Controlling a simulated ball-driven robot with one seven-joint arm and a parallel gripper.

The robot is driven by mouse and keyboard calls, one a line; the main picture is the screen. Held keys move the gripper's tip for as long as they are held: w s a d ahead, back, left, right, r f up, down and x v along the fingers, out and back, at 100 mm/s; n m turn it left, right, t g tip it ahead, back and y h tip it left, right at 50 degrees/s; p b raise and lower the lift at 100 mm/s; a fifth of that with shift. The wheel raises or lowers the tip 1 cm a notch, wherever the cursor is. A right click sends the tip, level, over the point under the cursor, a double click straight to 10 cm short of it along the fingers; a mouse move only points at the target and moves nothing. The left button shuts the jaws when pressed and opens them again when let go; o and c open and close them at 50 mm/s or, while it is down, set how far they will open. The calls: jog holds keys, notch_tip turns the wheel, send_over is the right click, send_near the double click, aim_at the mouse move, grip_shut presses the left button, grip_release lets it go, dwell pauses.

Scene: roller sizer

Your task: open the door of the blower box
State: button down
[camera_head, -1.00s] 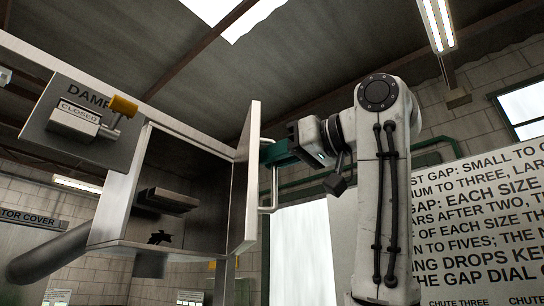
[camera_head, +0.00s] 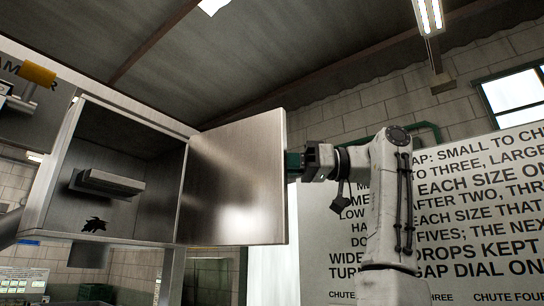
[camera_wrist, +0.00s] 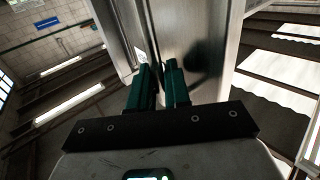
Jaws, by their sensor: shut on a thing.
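The blower box (camera_head: 50,180) is a metal box at the left of the head view, with its front open to view. Its door (camera_head: 232,185) is a flat metal panel, hinged at the box's right side and swung wide open. My gripper (camera_head: 293,163) is at the door's outer right edge, shut on the door handle, which is mostly hidden behind the door and the fingers. In the wrist view my green fingers (camera_wrist: 158,72) reach up against the metal door (camera_wrist: 205,45); the handle between them is not clear there.
Inside the box are a grey ledge (camera_head: 110,182) and a small black shape (camera_head: 95,225). A yellow-knobbed damper lever (camera_head: 38,74) is at the far left. A large sign (camera_head: 470,210) stands behind my arm on the right.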

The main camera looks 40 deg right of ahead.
jog(key=shift+w+d+n+g+y, duration=0.3)
jog(key=shift+w+d+n+g, duration=0.1)
jog(key=shift+d+n+g, duration=0.15)
jog(key=c, duration=1.3)
grip_release()
jog(key=shift+d, duration=0.1)
jog(key=v, duration=1)
jog(key=shift+s+d+b, duration=0.1)
jog(key=shift+d+b, duration=0.2)
jog(key=shift+b, duration=0.1)
jog(key=shift+f, duration=0.1)
